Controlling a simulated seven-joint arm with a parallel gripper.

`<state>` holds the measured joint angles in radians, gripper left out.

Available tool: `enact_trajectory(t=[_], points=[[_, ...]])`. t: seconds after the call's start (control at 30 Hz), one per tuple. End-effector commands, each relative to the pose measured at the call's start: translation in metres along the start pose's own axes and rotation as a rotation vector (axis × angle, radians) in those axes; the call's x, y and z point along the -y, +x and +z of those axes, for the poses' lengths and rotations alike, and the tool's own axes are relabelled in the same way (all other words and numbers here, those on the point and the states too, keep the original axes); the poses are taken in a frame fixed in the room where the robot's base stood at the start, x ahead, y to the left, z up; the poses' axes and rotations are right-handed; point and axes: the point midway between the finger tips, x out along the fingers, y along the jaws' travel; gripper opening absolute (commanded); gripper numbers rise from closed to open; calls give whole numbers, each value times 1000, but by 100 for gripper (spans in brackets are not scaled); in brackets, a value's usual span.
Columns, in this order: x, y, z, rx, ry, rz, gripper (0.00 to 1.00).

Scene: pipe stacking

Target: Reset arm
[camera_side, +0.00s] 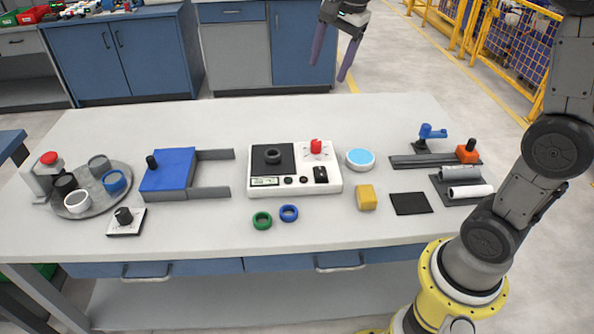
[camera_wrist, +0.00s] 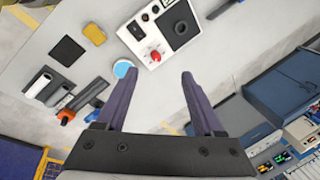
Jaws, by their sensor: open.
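My gripper (camera_side: 331,66) is raised high above the back edge of the table in the side view. Its two purple fingers are spread apart with nothing between them. In the wrist view my gripper (camera_wrist: 161,73) also shows open and empty, with the back part of the table beyond the fingertips. A white station (camera_side: 294,187) with a dark plate stands mid-table. A dark ring (camera_side: 273,156) sits on that plate. A green ring (camera_side: 262,220) and a blue ring (camera_side: 288,213) lie on the table in front of the station.
A round grey tray (camera_side: 88,213) with several rings is at the left, next to a blue block fixture (camera_side: 167,170). A yellow block (camera_side: 366,197), a black pad (camera_side: 411,203) and a blue-handled clamp (camera_side: 432,132) are at the right. The air around my gripper is clear.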

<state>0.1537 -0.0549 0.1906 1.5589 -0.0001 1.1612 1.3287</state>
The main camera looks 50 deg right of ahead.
Motion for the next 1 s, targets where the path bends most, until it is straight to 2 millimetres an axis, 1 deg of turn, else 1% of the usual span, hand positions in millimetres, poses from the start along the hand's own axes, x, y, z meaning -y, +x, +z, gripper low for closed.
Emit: enact_trajectory(t=[0.03,0.07,0.1,0.17,0.2,0.27,0.3,0.37,0.4,0.47,0.5,0.6,0.73,0.83,1.0], points=[[-18,-18,12,-3,-70,-35,69],[-28,-25,18,-6,-115,-52,69],[-42,-34,26,-9,-179,-73,69],[-65,-44,36,-16,-278,-105,69],[-80,-49,43,-22,-350,-124,69],[-105,-54,52,-34,-462,-154,69],[-121,-54,58,-42,-541,-171,69],[-146,-52,65,-58,-666,-194,69],[-162,-48,70,-68,-750,-207,69],[-184,-40,75,-85,-878,-220,69],[-198,-34,78,-95,-961,-224,69],[-223,-15,82,-113,-1149,-216,69],[-236,4,84,-113,-1332,-185,69],[-234,4,84,-131,-1420,-190,69],[-233,4,83,-138,-1470,-189,69]])
